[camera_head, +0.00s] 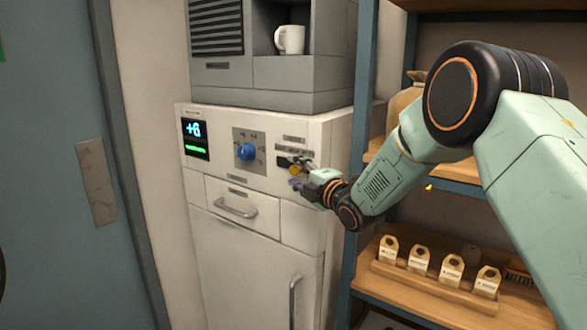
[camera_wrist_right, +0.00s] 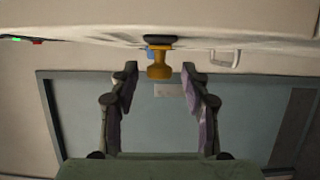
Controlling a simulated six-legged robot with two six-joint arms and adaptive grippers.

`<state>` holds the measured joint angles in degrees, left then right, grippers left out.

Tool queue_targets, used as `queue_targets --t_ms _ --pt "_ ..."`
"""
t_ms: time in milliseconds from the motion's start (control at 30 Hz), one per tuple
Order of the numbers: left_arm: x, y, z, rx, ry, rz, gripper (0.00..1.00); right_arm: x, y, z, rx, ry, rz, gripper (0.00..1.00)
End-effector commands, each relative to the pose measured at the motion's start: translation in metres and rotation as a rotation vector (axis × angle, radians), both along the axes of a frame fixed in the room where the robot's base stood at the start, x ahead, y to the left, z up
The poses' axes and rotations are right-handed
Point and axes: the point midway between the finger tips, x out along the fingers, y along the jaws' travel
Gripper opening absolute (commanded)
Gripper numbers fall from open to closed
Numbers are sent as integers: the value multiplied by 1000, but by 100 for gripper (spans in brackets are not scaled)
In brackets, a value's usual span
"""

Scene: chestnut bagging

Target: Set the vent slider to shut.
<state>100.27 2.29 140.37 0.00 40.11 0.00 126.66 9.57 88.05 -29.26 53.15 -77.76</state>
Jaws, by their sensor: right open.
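The vent slider has a yellow-orange knob (camera_head: 294,171) at the right of the white cabinet's upper front, under a dark slot and small label strips. It also shows in the right wrist view (camera_wrist_right: 160,66), sticking out from the panel. My right gripper (camera_head: 298,175) is at the slider in the head view, with its fingers above and below the knob. In the right wrist view the fingers of the gripper (camera_wrist_right: 160,92) are apart, with a gap on each side of the knob. The slot is partly hidden by the gripper. My left gripper is out of view.
The white cabinet (camera_head: 248,275) has a blue dial (camera_head: 246,152) and a display (camera_head: 195,139) reading +6 left of the slider. A drawer handle (camera_head: 235,208) sits below. A shelf (camera_head: 440,301) with small tagged bags stands close on the right. A grey door (camera_head: 50,220) is at left.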

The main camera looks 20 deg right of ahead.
Motion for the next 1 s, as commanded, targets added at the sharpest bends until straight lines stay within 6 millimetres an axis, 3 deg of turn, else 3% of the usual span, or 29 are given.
queue_targets --t_ms 200,567,1000 --pt "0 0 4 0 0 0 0 17 3 0 1 0 0 47" --pt "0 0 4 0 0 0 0 20 5 0 2 1 1 47" --pt "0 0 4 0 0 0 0 20 4 0 3 1 0 12"
